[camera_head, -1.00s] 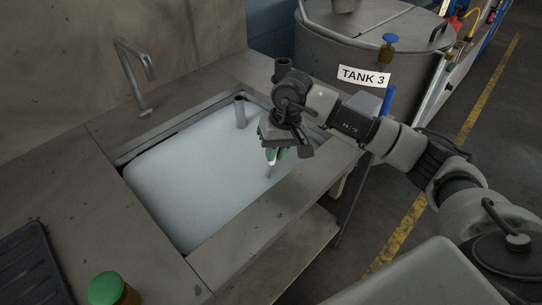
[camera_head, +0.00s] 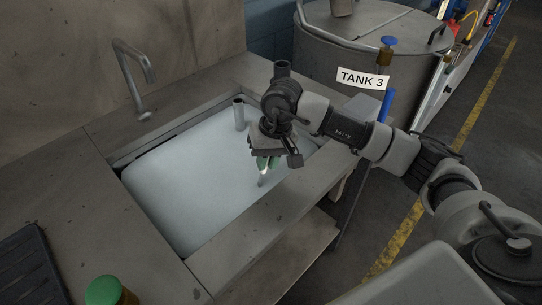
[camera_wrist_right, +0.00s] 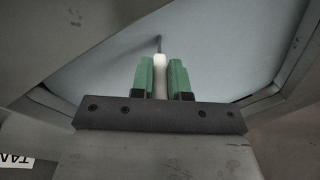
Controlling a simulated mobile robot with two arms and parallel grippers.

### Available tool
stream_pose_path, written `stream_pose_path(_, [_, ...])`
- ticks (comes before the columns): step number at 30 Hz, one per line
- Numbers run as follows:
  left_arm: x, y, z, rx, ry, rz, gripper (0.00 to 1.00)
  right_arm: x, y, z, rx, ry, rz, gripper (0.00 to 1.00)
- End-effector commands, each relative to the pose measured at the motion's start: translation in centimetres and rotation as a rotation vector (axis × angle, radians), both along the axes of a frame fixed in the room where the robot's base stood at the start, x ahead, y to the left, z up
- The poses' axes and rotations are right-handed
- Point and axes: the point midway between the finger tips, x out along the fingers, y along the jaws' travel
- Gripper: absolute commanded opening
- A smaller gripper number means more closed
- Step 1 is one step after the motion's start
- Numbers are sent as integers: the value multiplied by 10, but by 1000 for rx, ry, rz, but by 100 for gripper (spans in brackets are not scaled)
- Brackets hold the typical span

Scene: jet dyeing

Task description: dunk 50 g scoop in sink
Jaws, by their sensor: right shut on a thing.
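The sink (camera_head: 300,185) is set in the grey counter and is filled with pale, cloudy liquid (camera_head: 190,175). My right gripper (camera_head: 266,168) is over the right part of the sink, pointing down. Its green fingers are shut on a pale handle, taken to be the 50 g scoop (camera_head: 263,181), which points down toward the liquid. In the right wrist view, the scoop's white handle (camera_wrist_right: 160,62) sits between the green fingers (camera_wrist_right: 164,78), with a thin dark part beyond it. The scoop's bowl cannot be made out. My left gripper is not in view.
A tap (camera_head: 136,75) stands behind the sink, and an upright grey tube (camera_head: 239,114) stands at its back right. A green-lidded jar (camera_head: 104,290) and a dark ribbed mat (camera_head: 28,268) are at front left. Tank 3 (camera_head: 365,60) stands behind my right arm.

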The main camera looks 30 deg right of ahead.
Motion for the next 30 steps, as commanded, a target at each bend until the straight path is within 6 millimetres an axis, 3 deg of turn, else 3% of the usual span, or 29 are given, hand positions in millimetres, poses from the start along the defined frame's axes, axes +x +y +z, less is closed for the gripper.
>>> stream_pose_path(10, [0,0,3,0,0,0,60,0,1,6,1,-2,1,0])
stream_pose_path(30, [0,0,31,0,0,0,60,0,1,73,1,-2,1,0])
